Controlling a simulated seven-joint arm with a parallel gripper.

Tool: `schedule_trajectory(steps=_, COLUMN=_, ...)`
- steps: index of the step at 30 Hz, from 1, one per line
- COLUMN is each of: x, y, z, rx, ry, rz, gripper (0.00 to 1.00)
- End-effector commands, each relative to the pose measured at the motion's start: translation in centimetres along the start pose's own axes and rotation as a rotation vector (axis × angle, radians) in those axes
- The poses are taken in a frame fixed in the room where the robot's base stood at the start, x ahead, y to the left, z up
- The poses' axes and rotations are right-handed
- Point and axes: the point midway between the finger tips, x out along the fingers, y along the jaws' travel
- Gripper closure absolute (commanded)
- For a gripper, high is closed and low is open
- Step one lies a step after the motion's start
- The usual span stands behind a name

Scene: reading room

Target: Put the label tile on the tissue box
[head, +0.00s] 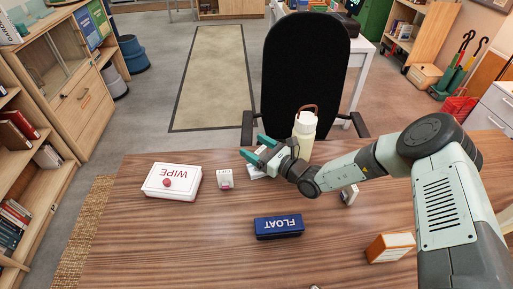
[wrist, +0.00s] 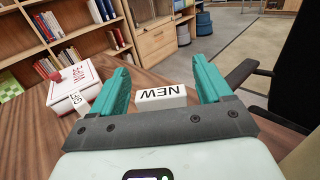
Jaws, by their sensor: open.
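A white tile lettered NEW (wrist: 160,98) stands near the far table edge, between and beyond my fingers in the wrist view. In the head view the white tile (head: 257,174) is partly hidden by my gripper (head: 262,153). My gripper is open with teal fingers, and nothing is held. A white box lettered WIPE in red (head: 172,181), apparently the tissue box, lies at the table's left with a small red round thing on top. It also shows at the left of the wrist view (wrist: 62,92).
A small white block (head: 225,180) stands between the WIPE box and my gripper. A blue FLOAT box (head: 279,227), an orange-and-white box (head: 390,247) and a cream bottle (head: 304,132) are on the table. A black chair (head: 305,70) stands behind. The front left table is clear.

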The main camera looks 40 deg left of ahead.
Motion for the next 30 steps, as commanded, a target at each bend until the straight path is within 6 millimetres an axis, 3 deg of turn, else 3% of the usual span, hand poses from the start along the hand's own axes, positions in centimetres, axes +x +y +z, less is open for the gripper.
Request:
schedule_trajectory(steps=5, x=-2.3, y=-0.1, z=0.1, rx=0.001, ry=0.002, rz=-0.003, gripper=0.22)
schedule_trajectory(steps=12, x=-7.6, y=-0.2, z=0.1, rx=0.0, ry=0.001, rz=-0.004, gripper=0.22)
schedule_trajectory(steps=18, x=-10.8, y=-0.1, z=0.1, rx=-0.001, ry=0.001, rz=-0.002, gripper=0.22)
schedule_trajectory(steps=30, x=-12.0, y=0.0, z=0.2, rx=-0.002, ry=0.0, rz=0.001, gripper=0.22)
